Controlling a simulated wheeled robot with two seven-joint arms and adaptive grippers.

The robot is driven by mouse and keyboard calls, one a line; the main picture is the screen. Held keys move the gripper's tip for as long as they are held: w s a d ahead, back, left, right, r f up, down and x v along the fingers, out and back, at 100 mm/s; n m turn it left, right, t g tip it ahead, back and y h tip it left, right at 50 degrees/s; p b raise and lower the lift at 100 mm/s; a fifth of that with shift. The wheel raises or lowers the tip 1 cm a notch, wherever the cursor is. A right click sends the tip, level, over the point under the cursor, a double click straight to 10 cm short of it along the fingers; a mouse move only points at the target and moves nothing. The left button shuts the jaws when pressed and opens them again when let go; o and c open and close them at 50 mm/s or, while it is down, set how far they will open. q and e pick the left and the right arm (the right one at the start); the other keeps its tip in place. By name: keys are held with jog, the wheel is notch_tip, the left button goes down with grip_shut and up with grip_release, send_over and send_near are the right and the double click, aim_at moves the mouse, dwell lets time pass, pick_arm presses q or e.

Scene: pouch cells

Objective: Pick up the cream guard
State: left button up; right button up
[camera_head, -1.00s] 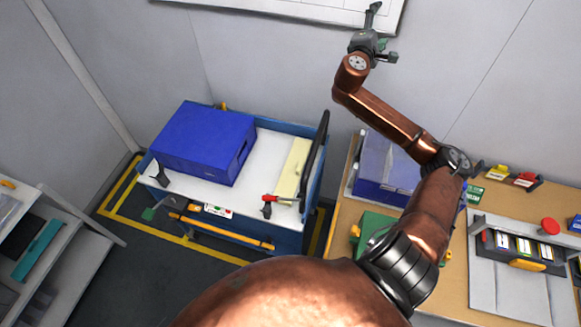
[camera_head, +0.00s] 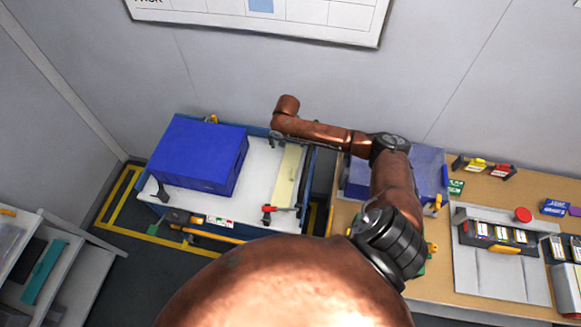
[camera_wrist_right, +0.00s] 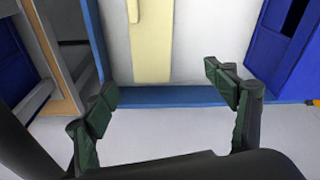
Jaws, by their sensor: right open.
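The cream guard (camera_head: 287,176) is a long pale flat strip. It lies on the white top of the blue cart, near its right side. My right gripper (camera_head: 277,137) is over the cart's far edge, beyond the guard's far end, and is small and partly hidden by the wrist. In the wrist view the right gripper (camera_wrist_right: 166,92) is open and empty, its green-padded fingers wide apart, and clear of the guard. My left gripper is not in view.
A large blue box (camera_head: 198,155) fills the cart's left part. The cart's blue rim (camera_wrist_right: 180,96) runs between gripper and guard in the wrist view. A red-handled clamp (camera_head: 280,209) sits near the guard's near end. A wooden bench (camera_head: 425,275) stands at right.

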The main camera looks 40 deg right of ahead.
aim_at(287, 174)
jog(key=s+a+f+m, duration=0.1)
jog(key=f, duration=0.1)
jog(key=s+a+f+m+g, duration=0.1)
jog(key=s+f, duration=0.1)
jog(key=f, duration=0.1)
jog(key=s+a+f+m+y+p, duration=0.1)
jog(key=s+a+f, duration=0.1)
jog(key=shift+s+f+g, duration=0.15)
jog(key=shift+g, duration=0.15)
notch_tip(287, 174, down, 4)
jog(key=shift+a+f+p, duration=0.1)
jog(key=shift+p, duration=0.3)
jog(key=shift+f, duration=0.5)
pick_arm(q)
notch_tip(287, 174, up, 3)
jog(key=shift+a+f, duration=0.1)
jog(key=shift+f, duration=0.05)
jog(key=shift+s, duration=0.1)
pick_arm(e)
jog(key=shift+c, duration=0.7)
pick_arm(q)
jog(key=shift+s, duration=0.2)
pick_arm(e)
jog(key=c, duration=1.1)
